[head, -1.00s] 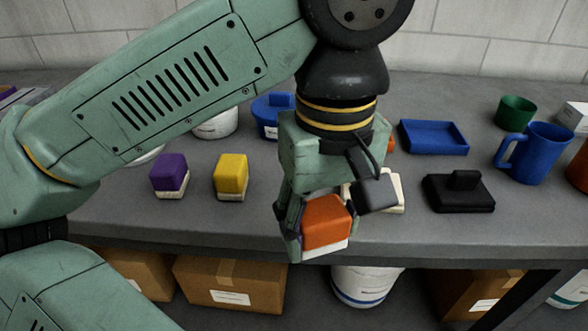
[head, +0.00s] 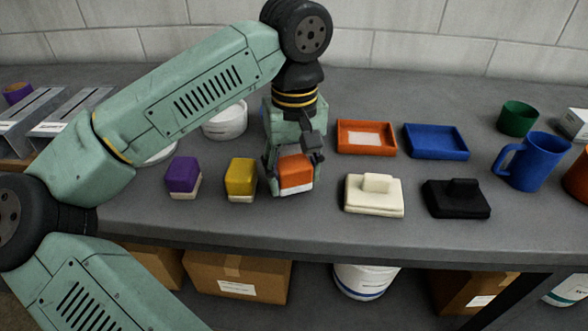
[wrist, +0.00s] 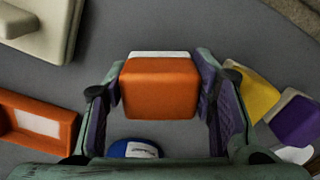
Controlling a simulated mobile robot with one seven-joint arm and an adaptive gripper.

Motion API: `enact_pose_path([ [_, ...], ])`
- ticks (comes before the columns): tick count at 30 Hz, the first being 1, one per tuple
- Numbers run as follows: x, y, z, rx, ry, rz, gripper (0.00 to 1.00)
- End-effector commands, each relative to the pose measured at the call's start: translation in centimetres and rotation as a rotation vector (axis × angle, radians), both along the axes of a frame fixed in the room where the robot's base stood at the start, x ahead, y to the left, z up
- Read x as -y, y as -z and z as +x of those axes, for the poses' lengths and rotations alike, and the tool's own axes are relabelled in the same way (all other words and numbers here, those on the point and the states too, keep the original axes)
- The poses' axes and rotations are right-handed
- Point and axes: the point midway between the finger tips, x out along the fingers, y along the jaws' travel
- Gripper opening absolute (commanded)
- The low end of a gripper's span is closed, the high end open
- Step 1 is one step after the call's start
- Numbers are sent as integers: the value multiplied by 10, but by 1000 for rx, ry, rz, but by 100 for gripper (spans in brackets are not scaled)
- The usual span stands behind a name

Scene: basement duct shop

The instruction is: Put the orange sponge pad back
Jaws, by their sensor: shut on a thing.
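The orange sponge pad (head: 296,172) has an orange top and a white base. My gripper (head: 291,180) is shut on it, with a finger on each side. In the wrist view the pad (wrist: 160,88) sits between the two fingers of my gripper (wrist: 160,95). In the head view it is right of the yellow pad (head: 241,177) and the purple pad (head: 183,176). Whether its base touches the table is hard to tell. An orange tray (head: 345,150) with a pale patch inside is behind and to the right of it; it also shows in the wrist view (wrist: 68,128).
A blue tray (head: 436,154) is right of the orange tray. A cream block (head: 374,205) and a black block (head: 457,207) with raised grips lie in front of the trays. A blue mug (head: 534,160) and a green cup (head: 516,118) stand at right. A white tub (head: 226,124) is behind.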

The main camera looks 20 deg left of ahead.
Motion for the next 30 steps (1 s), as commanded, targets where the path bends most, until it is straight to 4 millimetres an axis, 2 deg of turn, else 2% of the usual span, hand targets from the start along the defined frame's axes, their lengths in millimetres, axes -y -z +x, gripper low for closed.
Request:
enact_pose_path([
  [3, 0, 8, -1, 1, -1, 1, 28],
  [15, 0, 15, 0, 1, -1, 0, 28],
  [16, 0, 15, 0, 1, -1, 1, 51],
  [25, 0, 13, 0, 1, -1, 1, 71],
  [30, 0, 13, 0, 1, -1, 1, 71],
])
